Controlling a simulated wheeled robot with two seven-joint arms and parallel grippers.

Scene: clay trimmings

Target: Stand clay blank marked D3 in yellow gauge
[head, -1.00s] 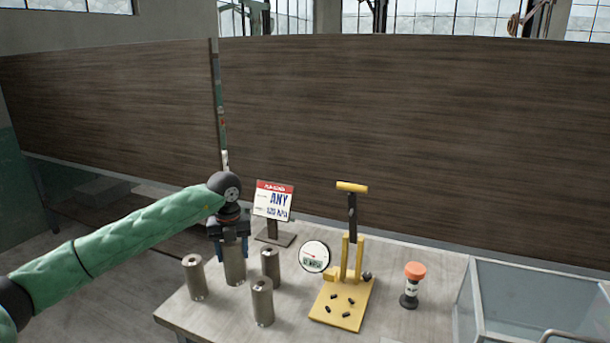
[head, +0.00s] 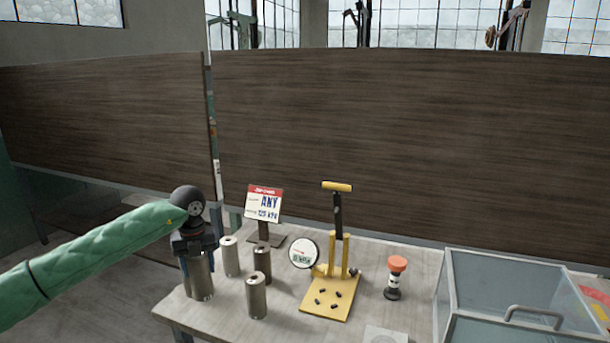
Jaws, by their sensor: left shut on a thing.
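Several grey metallic-looking cylindrical blanks stand at the left of the table. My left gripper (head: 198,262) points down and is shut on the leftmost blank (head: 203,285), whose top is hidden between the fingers. I cannot tell whether that blank touches the table. Others stand upright: one at the back (head: 230,258), a darker one (head: 262,264) and one in front (head: 256,298). No D3 mark is legible on any blank. The yellow gauge (head: 345,306) has a flat base, upright posts, a T-handle and a round dial (head: 303,253). My right gripper is not in view.
An orange-topped object (head: 397,278) stands right of the gauge. A clear-walled bin (head: 444,295) with a handle is at the right. A pale square (head: 385,335) lies at the front edge.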

